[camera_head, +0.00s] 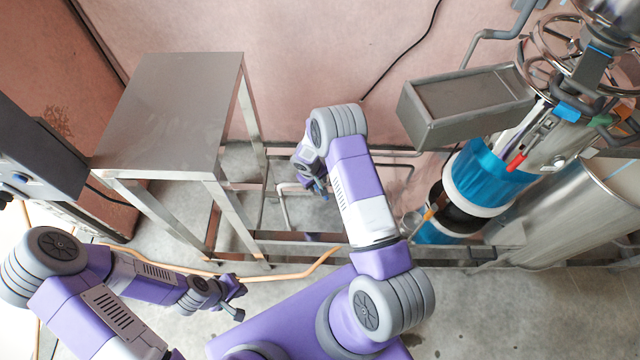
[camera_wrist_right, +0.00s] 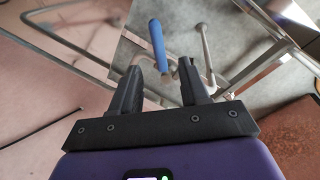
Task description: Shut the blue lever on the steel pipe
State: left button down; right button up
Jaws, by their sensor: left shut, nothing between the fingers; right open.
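The blue lever (camera_wrist_right: 157,45) stands out beyond my right gripper in the right wrist view. Its lower end lies between the fingertips in the picture, without clear contact. My right gripper (camera_wrist_right: 161,70) is open and empty. The steel pipe (camera_wrist_right: 207,50) runs just right of the lever, and the lever's pivot is partly hidden by the fingers. In the head view the right gripper (camera_head: 318,184) hangs by the low pipework, where a small blue piece shows beside it. My left gripper (camera_head: 236,300) is shut and empty, low at the left, far from the lever.
A steel table (camera_head: 175,100) stands at the left of the pipework. A grey tray box (camera_head: 465,105) and a blue-banded steel machine (camera_head: 490,175) stand at the right. An orange hose (camera_head: 290,274) lies along the floor. Frame bars surround the lever.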

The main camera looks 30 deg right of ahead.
jog(key=f, duration=0.2)
jog(key=d+f, duration=0.1)
jog(key=f, duration=0.2)
jog(key=f+b, duration=0.1)
jog(key=f, duration=0.1)
jog(key=shift+w+d+f, duration=0.15)
jog(key=shift+d, duration=0.15)
grip_shut()
